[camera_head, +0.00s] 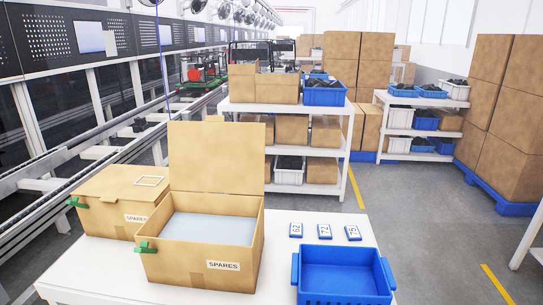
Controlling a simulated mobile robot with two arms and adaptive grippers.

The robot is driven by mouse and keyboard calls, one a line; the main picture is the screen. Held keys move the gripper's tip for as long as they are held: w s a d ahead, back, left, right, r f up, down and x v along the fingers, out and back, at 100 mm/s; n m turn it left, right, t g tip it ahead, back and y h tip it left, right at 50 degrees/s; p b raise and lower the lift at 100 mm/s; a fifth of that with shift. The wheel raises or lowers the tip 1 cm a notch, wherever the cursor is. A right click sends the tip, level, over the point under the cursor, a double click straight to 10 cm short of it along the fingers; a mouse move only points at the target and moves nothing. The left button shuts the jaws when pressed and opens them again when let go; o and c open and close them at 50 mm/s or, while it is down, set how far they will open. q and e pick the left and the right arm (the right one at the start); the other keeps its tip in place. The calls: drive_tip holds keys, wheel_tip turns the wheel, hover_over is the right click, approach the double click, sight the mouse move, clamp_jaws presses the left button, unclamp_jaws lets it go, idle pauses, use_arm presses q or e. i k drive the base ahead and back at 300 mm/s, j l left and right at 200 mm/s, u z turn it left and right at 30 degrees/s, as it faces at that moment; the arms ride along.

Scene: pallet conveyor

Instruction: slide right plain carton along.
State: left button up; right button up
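Two brown cartons stand on the white table, and both bear a "SPARES" label. The left carton (108,201) is closed, with a white outlined square on its top and a green tab at its left. The right carton (178,268) is open, with its lid (217,157) standing up at the back and a pale, flat surface inside. A green tab sits at its left corner. I see no plain carton on this table; unlabelled cartons show only further back. Neither of my grippers is in view.
An empty blue bin (344,292) stands at the table's front right, with several small blue numbered tags (324,232) behind it. A white shelf (344,110) with cartons and bins stands behind. Tall carton stacks (492,70) are at right. A conveyor line (45,185) runs at left.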

sight(208, 239)
drive_tip(key=i+l+u, duration=0.1)
drive_tip(key=u, duration=0.35)
drive_tip(key=l+u, duration=0.25)
drive_tip(key=u, duration=0.2)
drive_tip(key=i+l+u, duration=0.2)
drive_tip(key=l, duration=0.7)
drive_tip(key=l+u, duration=0.25)
drive_tip(key=l, duration=0.65)
